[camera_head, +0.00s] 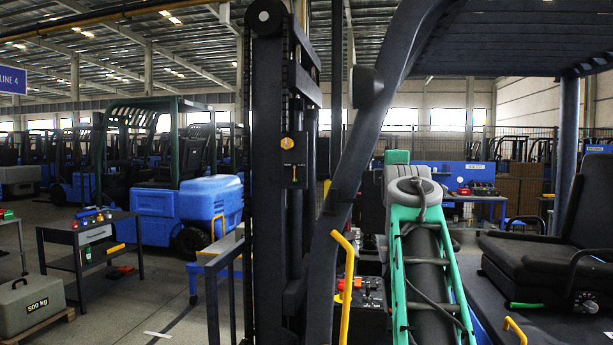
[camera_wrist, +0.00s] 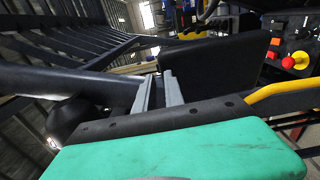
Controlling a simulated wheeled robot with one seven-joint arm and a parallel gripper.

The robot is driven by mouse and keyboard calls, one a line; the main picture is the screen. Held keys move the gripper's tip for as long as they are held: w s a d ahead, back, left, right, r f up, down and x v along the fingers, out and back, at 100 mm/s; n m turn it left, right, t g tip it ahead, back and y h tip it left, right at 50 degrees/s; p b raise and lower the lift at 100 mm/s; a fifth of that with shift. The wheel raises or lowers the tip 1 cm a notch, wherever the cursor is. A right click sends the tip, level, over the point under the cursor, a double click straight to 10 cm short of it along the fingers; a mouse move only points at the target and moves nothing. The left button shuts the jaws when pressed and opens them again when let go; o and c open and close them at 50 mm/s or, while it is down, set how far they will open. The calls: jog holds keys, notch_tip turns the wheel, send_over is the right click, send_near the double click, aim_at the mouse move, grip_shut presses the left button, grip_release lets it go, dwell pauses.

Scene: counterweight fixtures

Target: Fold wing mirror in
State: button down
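A flat dark panel (camera_wrist: 218,66) that looks like the wing mirror stands just beyond my gripper in the wrist view. In the head view, a dark panel (camera_head: 373,208), probably the same one, shows partly between the slanted post and my green arm. My gripper (camera_wrist: 159,90) has two grey fingers standing a little apart at the panel's left edge. The right finger overlaps the panel in the picture. I cannot tell whether it touches. In the head view my wrist hides the fingers.
A yellow handrail (camera_head: 346,285) and a control box with a red button (camera_wrist: 300,59) are close by. The black seat (camera_head: 545,262) is at right. A tool cart (camera_head: 92,240) stands at left.

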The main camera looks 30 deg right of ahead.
jog(key=shift+d+f, duration=0.2)
jog(key=shift+d, duration=0.15)
jog(key=shift+a, duration=0.1)
jog(key=s+d+b, duration=0.1)
jog(key=s+b, duration=0.4)
jog(key=s, duration=0.6)
jog(key=shift+s+r, duration=0.2)
jog(key=shift+s, duration=0.05)
jog(key=shift+d, duration=0.1)
